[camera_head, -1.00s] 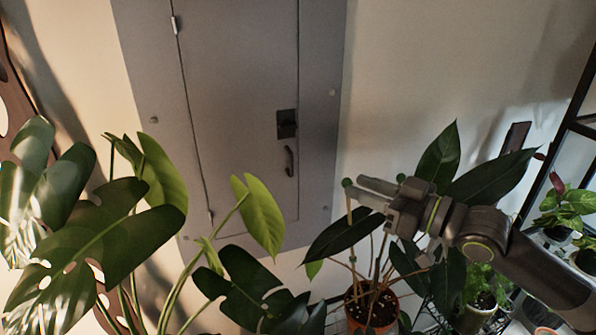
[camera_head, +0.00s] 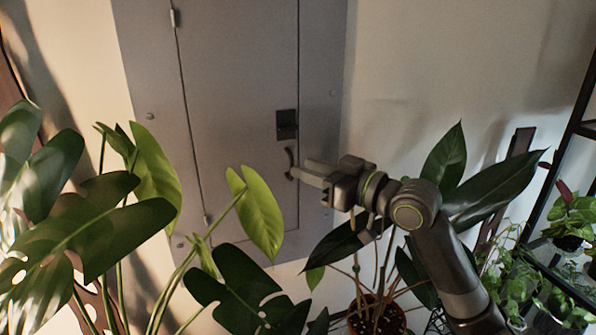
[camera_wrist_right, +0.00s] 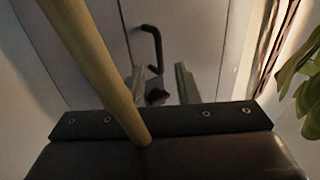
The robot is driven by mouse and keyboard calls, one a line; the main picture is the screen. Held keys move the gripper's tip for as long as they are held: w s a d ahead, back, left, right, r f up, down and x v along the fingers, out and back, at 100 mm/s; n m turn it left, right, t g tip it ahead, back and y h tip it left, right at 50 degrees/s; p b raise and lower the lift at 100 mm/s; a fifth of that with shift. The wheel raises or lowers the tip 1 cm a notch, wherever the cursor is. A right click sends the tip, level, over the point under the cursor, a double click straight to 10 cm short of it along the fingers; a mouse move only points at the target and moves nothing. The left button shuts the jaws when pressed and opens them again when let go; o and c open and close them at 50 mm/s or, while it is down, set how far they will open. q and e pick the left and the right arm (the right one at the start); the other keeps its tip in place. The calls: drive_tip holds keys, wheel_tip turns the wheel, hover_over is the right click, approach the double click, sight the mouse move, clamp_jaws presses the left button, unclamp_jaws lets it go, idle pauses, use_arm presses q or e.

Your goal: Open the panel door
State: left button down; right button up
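The grey panel door (camera_head: 235,90) is shut in its grey frame (camera_head: 323,60) on the wall. Its dark latch plate (camera_head: 286,124) and small dark curved handle (camera_head: 289,160) are near the right edge. In the right wrist view the handle (camera_wrist_right: 152,46) stands out from the door, beyond the fingertips. My right gripper (camera_head: 298,172) is just right of the handle's lower end. Its two fingers (camera_wrist_right: 160,78) are apart with nothing visibly held; contact with the handle cannot be told. My left gripper is not in view.
A large-leaved plant (camera_head: 95,230) covers the lower left, and one light green leaf (camera_head: 258,215) overlaps the door's bottom. A potted plant (camera_head: 378,318) stands below my right arm. A pale rod (camera_wrist_right: 95,70) crosses the wrist view. A dark shelf (camera_head: 555,262) is at right.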

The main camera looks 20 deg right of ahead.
drive_tip(key=x, duration=0.3)
drive_tip(key=shift+w+a+b, duration=0.1)
drive_tip(key=shift+b, duration=0.25)
drive_tip(key=shift+c, duration=0.2)
clamp_jaws()
